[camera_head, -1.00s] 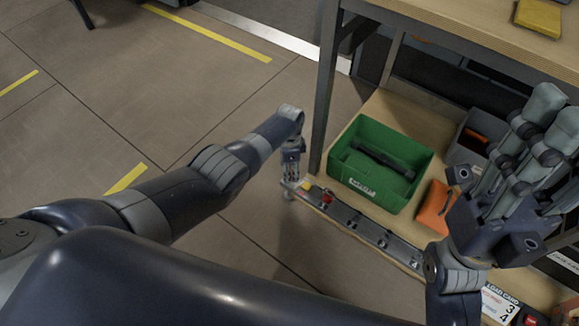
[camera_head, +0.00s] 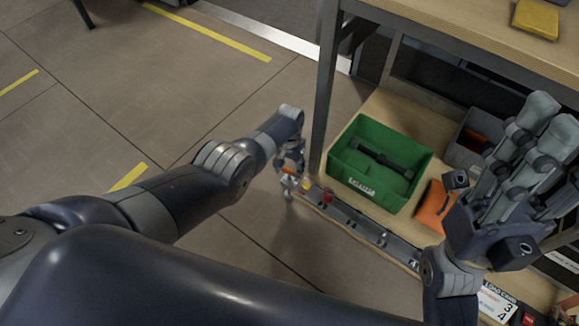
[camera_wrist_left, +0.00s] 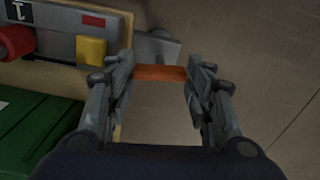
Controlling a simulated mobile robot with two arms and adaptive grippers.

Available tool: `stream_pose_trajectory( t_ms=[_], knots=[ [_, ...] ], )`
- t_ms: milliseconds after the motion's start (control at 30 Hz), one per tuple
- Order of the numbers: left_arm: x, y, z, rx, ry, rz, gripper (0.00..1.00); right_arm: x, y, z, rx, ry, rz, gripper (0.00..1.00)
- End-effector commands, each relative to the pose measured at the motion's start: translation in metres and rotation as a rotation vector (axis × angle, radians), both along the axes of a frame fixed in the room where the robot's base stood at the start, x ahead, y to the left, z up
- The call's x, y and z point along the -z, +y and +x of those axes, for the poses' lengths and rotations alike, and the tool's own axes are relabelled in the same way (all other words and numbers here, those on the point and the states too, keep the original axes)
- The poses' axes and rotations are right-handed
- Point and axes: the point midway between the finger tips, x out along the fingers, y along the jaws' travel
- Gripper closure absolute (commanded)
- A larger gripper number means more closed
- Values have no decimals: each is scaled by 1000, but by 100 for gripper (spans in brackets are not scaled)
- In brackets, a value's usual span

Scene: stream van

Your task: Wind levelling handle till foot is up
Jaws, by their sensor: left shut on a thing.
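My left gripper (camera_head: 288,178) is at the left end of the levelling rail, beyond the shelf's front corner. In the left wrist view (camera_wrist_left: 160,88) its fingers are shut on the two ends of an orange handle (camera_wrist_left: 160,73). A grey metal piece (camera_wrist_left: 156,47) sits just behind the handle, at the end of the rail (camera_wrist_left: 65,40); the rail also shows in the head view (camera_head: 350,215). The foot cannot be made out in either view. My right gripper (camera_head: 548,120) is raised over the shelf's right side, away from the handle; its finger gap is unclear.
A green crate (camera_head: 344,160) with a black bar inside stands on the wooden shelf (camera_head: 398,107) behind the rail. An orange object (camera_head: 432,205) lies right of it. A table leg (camera_head: 322,100) rises close to my left gripper. The floor (camera_head: 240,200) at left is clear.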

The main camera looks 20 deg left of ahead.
Motion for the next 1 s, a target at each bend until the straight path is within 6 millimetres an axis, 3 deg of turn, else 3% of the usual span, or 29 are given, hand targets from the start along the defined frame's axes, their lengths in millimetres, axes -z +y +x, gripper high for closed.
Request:
stream_pose_trajectory(
  t_ms=[1000],
  knots=[
    [1, 0, -1, -966, 2, 1, 76, 2, 0, -1, 0, 11, 2, 60]
  ],
)
